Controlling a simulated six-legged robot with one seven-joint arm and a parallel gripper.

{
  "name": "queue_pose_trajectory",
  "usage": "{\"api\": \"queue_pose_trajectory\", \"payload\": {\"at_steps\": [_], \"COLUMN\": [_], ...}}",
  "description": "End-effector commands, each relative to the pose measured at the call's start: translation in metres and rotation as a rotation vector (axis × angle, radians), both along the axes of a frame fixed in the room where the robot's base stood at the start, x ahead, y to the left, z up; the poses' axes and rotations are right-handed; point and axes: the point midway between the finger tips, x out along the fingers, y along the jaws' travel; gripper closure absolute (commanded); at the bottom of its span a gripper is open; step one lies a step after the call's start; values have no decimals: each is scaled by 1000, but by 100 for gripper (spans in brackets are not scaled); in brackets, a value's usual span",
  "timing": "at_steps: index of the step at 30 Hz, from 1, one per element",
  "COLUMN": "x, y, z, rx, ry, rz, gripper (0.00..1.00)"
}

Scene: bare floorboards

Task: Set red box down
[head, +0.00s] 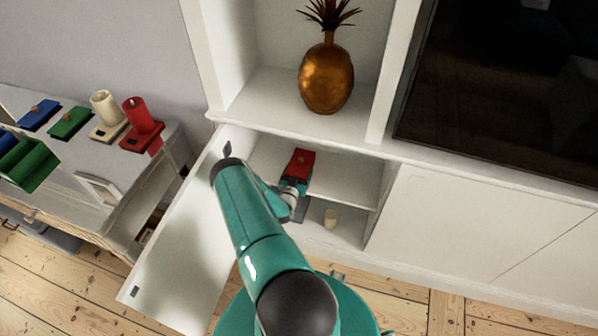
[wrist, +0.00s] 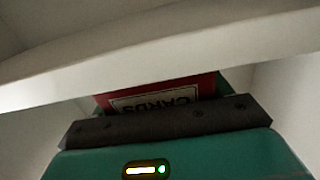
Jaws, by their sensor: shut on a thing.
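The red box (head: 302,160) is at the open cabinet, over the middle shelf (head: 345,178) in the head view. My gripper (head: 295,184) is shut on its near end, with my arm reaching in from the front. In the wrist view the red box (wrist: 160,94) shows a pale label reading "CARDS", upside down, beyond the dark edge of my gripper (wrist: 165,118). A white shelf edge (wrist: 150,55) crosses above it in that view. My gripper hides part of the box, and I cannot tell whether the box touches the shelf.
The cabinet door (head: 185,245) stands open on the left. A golden pineapple ornament (head: 327,78) stands above. A side table at left holds a red candle (head: 142,118) and a green box (head: 28,165).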

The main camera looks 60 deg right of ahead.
Motion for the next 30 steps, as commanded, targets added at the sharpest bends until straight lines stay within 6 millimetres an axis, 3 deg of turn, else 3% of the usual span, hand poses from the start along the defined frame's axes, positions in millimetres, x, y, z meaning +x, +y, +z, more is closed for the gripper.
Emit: {"api": "queue_pose_trajectory", "payload": {"at_steps": [8, 9, 12, 23, 30], "x": [0, 0, 0, 0, -6], "y": [0, 0, 0, 0, 36], "z": [-2, -3, -2, 2, 0], "rx": [-1, 0, 0, -1, 2], "ry": [1, 1, 1, 0, 3], "rz": [0, 0, 0, 0, 1], "gripper": [47, 21, 1, 1, 1]}}
